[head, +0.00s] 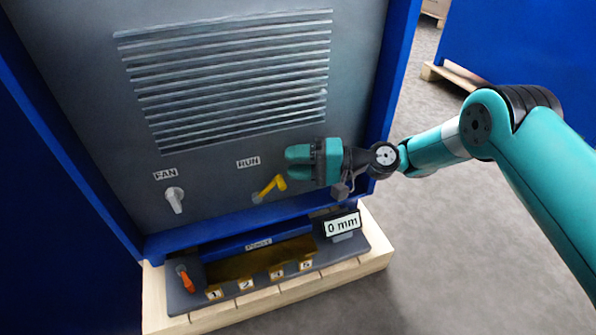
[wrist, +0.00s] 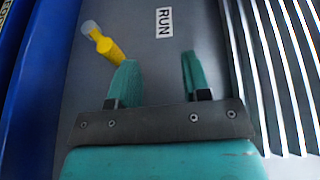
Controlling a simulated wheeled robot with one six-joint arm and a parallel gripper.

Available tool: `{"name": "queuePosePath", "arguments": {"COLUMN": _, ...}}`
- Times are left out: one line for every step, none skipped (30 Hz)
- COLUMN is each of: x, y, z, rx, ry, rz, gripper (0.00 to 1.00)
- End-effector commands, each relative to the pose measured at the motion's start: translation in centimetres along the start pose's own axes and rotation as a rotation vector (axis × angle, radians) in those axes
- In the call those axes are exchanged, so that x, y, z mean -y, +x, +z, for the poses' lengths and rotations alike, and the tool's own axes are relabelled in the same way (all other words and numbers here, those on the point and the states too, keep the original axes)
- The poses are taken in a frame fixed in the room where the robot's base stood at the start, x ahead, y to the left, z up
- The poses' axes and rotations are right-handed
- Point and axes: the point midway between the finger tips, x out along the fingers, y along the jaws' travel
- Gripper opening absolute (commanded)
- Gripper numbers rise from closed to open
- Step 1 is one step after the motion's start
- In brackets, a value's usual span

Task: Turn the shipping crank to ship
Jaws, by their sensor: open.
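A yellow crank (head: 271,187) sits on the grey panel below the RUN label; it also shows in the wrist view (wrist: 103,43), up and left of my fingers. No label reading "ship" can be made out. A grey knob (head: 175,199) sits under the FAN label, and an orange handle (head: 185,279) stands at the left end of the lower unit. My gripper (head: 290,163) is open, with nothing seen between its teal fingers (wrist: 157,75). In the head view it is just above and right of the yellow crank, near the RUN label (wrist: 164,22); contact cannot be told.
A slatted vent (head: 230,75) fills the upper panel. Below, a dark unit with numbered slots and a "0 mm" display (head: 342,225) rests on a wooden pallet (head: 375,262). Blue frame edges flank the panel. Grey floor (head: 460,260) is open on the right.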

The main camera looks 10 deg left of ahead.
Motion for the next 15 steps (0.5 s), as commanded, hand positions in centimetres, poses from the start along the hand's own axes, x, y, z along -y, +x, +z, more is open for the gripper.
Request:
{"name": "queuePosePath", "arguments": {"x": 2.3, "y": -0.1, "z": -0.1, "rx": 0.000, "ry": -0.002, "rz": 0.000, "gripper": 0.44}}
{"name": "queuePosePath", "arguments": {"x": 3.0, "y": -0.2, "z": -0.1, "rx": 0.000, "ry": -0.002, "rz": 0.000, "gripper": 0.44}}
{"name": "queuePosePath", "arguments": {"x": 4.1, "y": -0.2, "z": -0.1, "rx": 0.000, "ry": -0.002, "rz": 0.000, "gripper": 0.44}}
{"name": "queuePosePath", "arguments": {"x": 4.8, "y": -0.3, "z": -0.1, "rx": 0.001, "ry": -0.002, "rz": 0.001, "gripper": 0.44}}
{"name": "queuePosePath", "arguments": {"x": 5.6, "y": -0.3, "z": -0.1, "rx": 0.001, "ry": -0.002, "rz": 0.001, "gripper": 0.44}}
{"name": "queuePosePath", "arguments": {"x": 6.6, "y": -0.4, "z": -0.2, "rx": 0.001, "ry": -0.002, "rz": 0.001, "gripper": 0.44}}
{"name": "queuePosePath", "arguments": {"x": 7.2, "y": -0.4, "z": -0.2, "rx": 0.001, "ry": -0.001, "rz": 0.001, "gripper": 0.44}}
{"name": "queuePosePath", "arguments": {"x": 7.8, "y": -0.5, "z": -0.2, "rx": 0.001, "ry": 0.000, "rz": 0.001, "gripper": 0.44}}
{"name": "queuePosePath", "arguments": {"x": 8.7, "y": -0.5, "z": -0.2, "rx": 0.001, "ry": -0.001, "rz": 0.001, "gripper": 0.44}}
{"name": "queuePosePath", "arguments": {"x": 9.2, "y": -0.5, "z": -0.2, "rx": 0.001, "ry": -0.001, "rz": 0.001, "gripper": 0.44}}
{"name": "queuePosePath", "arguments": {"x": 9.7, "y": -0.6, "z": -0.2, "rx": 0.001, "ry": -0.001, "rz": 0.001, "gripper": 0.44}}
{"name": "queuePosePath", "arguments": {"x": 10.2, "y": -0.6, "z": -0.3, "rx": 0.001, "ry": -0.001, "rz": 0.001, "gripper": 0.44}}
{"name": "queuePosePath", "arguments": {"x": 10.6, "y": -0.6, "z": -0.3, "rx": 0.001, "ry": -0.001, "rz": 0.001, "gripper": 0.44}}
{"name": "queuePosePath", "arguments": {"x": 10.9, "y": -0.7, "z": -0.3, "rx": 0.001, "ry": -0.001, "rz": 0.002, "gripper": 0.44}}
{"name": "queuePosePath", "arguments": {"x": 11.3, "y": -0.7, "z": -0.3, "rx": 0.001, "ry": 0.000, "rz": 0.002, "gripper": 0.44}}
